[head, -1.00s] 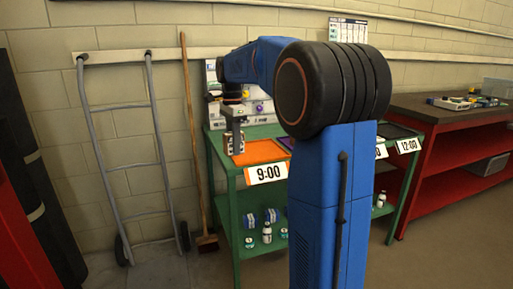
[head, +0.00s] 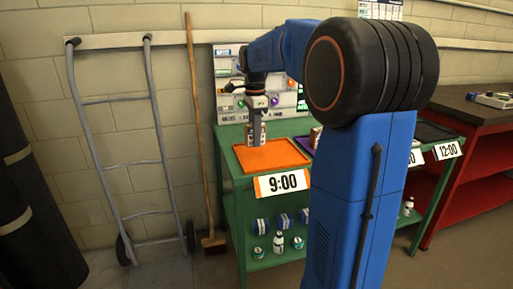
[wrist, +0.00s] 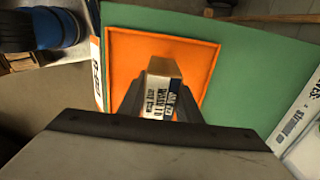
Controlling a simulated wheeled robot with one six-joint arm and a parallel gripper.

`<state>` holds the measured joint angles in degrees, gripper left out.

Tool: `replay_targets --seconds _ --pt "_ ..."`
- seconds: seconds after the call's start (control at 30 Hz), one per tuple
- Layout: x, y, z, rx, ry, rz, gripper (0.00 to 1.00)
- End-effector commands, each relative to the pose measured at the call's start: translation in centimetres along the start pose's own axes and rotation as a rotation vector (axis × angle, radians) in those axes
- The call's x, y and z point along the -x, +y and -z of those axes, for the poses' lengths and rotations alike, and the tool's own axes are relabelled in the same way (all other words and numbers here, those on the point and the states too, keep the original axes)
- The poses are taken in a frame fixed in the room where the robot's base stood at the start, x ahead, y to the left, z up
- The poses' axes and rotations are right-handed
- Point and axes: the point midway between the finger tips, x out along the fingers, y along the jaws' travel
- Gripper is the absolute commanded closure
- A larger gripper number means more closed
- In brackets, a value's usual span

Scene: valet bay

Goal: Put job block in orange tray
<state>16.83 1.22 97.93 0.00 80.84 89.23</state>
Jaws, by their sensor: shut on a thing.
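The job block (wrist: 162,92) is a small box with a tan top and a white side with dark print. My gripper (wrist: 160,108) is shut on it, with a finger on each side. In the head view my gripper (head: 256,128) hangs upright with the block (head: 257,138) low between its fingers. The orange tray (head: 270,157) lies on the green cart's top, behind the 9:00 sign. In the wrist view the block overlaps the orange tray (wrist: 128,62). I cannot tell whether the block touches the tray or is just above it.
The green cart (head: 236,176) carries a purple tray (head: 304,143) right of the orange one, partly hidden by my arm. A grey rack with coloured parts (head: 228,62) stands behind. Small bottles and boxes sit on the lower shelf. A broom and hand truck (head: 112,100) lean left.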

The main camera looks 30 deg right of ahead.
Motion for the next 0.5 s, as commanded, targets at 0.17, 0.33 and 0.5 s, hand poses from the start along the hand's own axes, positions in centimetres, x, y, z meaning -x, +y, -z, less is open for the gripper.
replay_targets --seconds 0.17,0.33,0.5 --pt "-1.1 0.0 0.0 0.000 0.000 -0.001 0.94" --pt "-3.1 0.0 0.0 0.000 0.000 -0.002 0.94" --pt "-4.4 0.0 0.0 0.000 0.000 0.000 0.94"
